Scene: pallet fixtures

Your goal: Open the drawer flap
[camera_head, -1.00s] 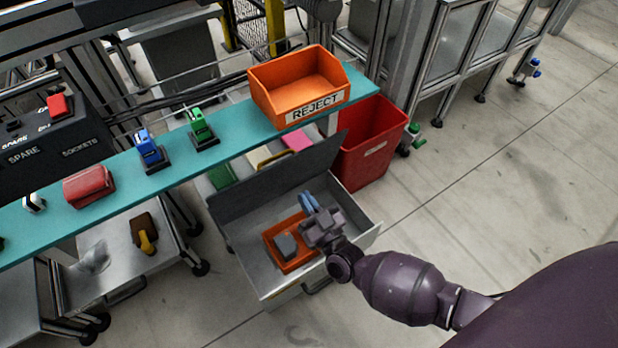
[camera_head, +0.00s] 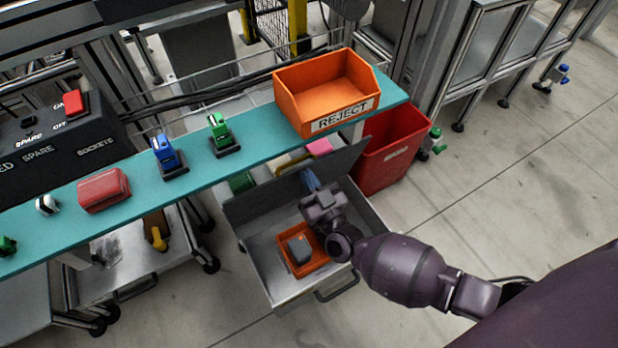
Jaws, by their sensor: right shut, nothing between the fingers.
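The metal drawer (camera_head: 262,268) stands pulled out below the teal shelf. Its dark grey flap (camera_head: 262,200) stands tilted up across the drawer, dividing the front part from the back part. My right gripper (camera_head: 310,181) is shut and empty, with its bluish fingertips at the front face of the flap, towards its right half. I cannot tell whether they touch it. Green, cream and pink items (camera_head: 318,148) show behind the flap. My left gripper is not in view.
An orange tray (camera_head: 322,262) with a grey block (camera_head: 299,249) lies in the drawer's front. The teal shelf (camera_head: 250,140) carries an orange REJECT bin (camera_head: 300,105) and several small parts. A red bin (camera_head: 385,168) stands right of the drawer.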

